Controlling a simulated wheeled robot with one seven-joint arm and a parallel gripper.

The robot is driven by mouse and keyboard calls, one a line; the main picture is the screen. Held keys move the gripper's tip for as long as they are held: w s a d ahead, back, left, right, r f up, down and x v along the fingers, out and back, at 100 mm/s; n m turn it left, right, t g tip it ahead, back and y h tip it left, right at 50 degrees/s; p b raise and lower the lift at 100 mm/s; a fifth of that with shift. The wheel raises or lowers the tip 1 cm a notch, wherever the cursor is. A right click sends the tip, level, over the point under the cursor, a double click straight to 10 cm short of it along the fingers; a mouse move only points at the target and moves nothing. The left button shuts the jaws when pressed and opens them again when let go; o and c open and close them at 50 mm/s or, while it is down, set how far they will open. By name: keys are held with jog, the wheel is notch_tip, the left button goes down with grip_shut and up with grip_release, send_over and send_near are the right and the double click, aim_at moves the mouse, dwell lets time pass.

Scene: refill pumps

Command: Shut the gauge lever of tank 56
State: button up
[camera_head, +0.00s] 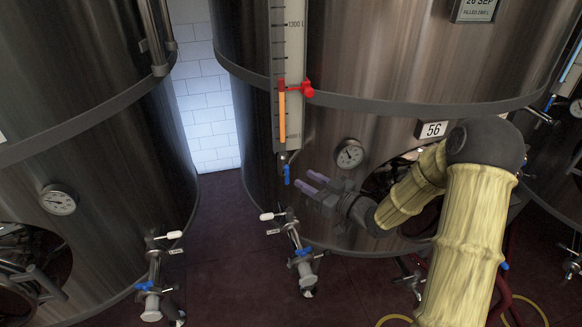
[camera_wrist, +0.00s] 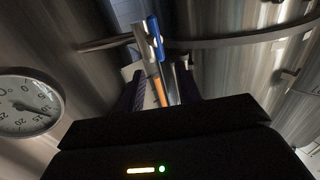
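Tank 56 (camera_head: 330,115) is a large brown steel tank with a "56" plate (camera_head: 433,129). Its level gauge (camera_head: 289,60) is an upright scale with an orange column. The blue gauge lever (camera_head: 286,174) hangs straight down at the foot of the gauge. My gripper (camera_head: 311,182) is just right of the lever, apart from it, with its two purple fingers spread and nothing between them. In the wrist view the blue lever (camera_wrist: 155,38) shows ahead, between the directions of the two dark fingers (camera_wrist: 160,92).
A round dial (camera_head: 349,154) sits on the tank above my gripper. A red marker (camera_head: 304,89) is on the gauge. A valve with a white handle (camera_head: 276,214) stands below. A second tank (camera_head: 80,110) is at the left, with a floor gap between.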

aim_at(287, 175)
jog(key=p+x, duration=0.1)
jog(key=x, duration=0.5)
jog(key=shift+w+a+p, duration=0.2)
jog(key=shift+a+p, duration=0.05)
jog(key=shift+p, duration=0.1)
jog(key=shift+c, duration=0.2)
grip_shut()
